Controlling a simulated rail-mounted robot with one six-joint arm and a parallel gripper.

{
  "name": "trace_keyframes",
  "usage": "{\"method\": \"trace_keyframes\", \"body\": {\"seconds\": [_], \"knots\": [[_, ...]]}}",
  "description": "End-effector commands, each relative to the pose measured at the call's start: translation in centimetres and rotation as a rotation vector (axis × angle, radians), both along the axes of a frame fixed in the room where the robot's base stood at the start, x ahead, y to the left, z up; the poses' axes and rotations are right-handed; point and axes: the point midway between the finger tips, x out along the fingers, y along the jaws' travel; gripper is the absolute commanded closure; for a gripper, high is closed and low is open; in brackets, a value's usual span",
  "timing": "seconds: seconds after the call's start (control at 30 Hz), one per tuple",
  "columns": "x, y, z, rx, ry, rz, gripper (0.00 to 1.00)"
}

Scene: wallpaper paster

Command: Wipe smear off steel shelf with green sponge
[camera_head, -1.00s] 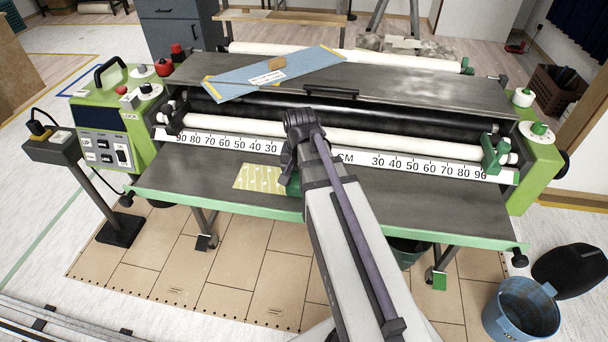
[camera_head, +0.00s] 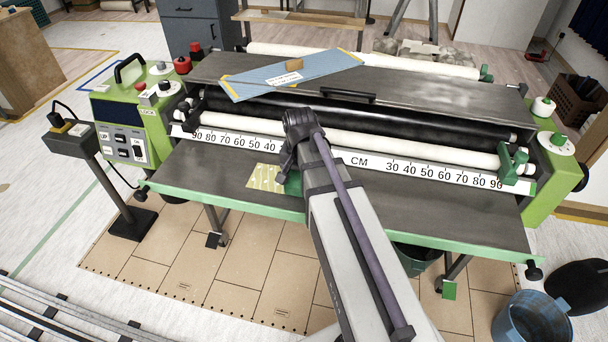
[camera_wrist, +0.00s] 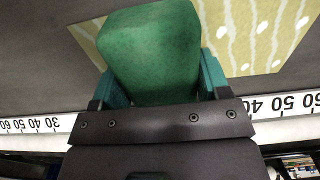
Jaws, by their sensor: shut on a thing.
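My gripper (camera_wrist: 160,88) is shut on the green sponge (camera_wrist: 150,50), a block held between its two teal fingers in the wrist view. In the head view the arm hides most of the gripper, and a bit of green (camera_head: 293,184) shows beside it. The gripper is over the front part of the dark steel shelf (camera_head: 205,180), left of its middle. Whether the sponge touches the shelf I cannot tell. No smear can be made out clearly; the arm and sponge hide part of the surface.
A yellow-green patterned wallpaper piece (camera_head: 265,178) lies on the shelf just left of the sponge. A white ruler strip (camera_head: 420,172) and rollers run behind. A blue board (camera_head: 290,75) lies on the top cover. A green control box (camera_head: 125,125) stands at the left end.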

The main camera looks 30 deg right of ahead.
Motion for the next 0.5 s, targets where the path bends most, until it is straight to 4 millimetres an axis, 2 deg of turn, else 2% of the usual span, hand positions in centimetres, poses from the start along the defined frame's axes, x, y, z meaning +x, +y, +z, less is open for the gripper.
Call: {"method": "trace_keyframes", "body": {"seconds": [0.5], "knots": [[0.9,1.1,0.0,0.0,0.0,0.0,0.55]]}}
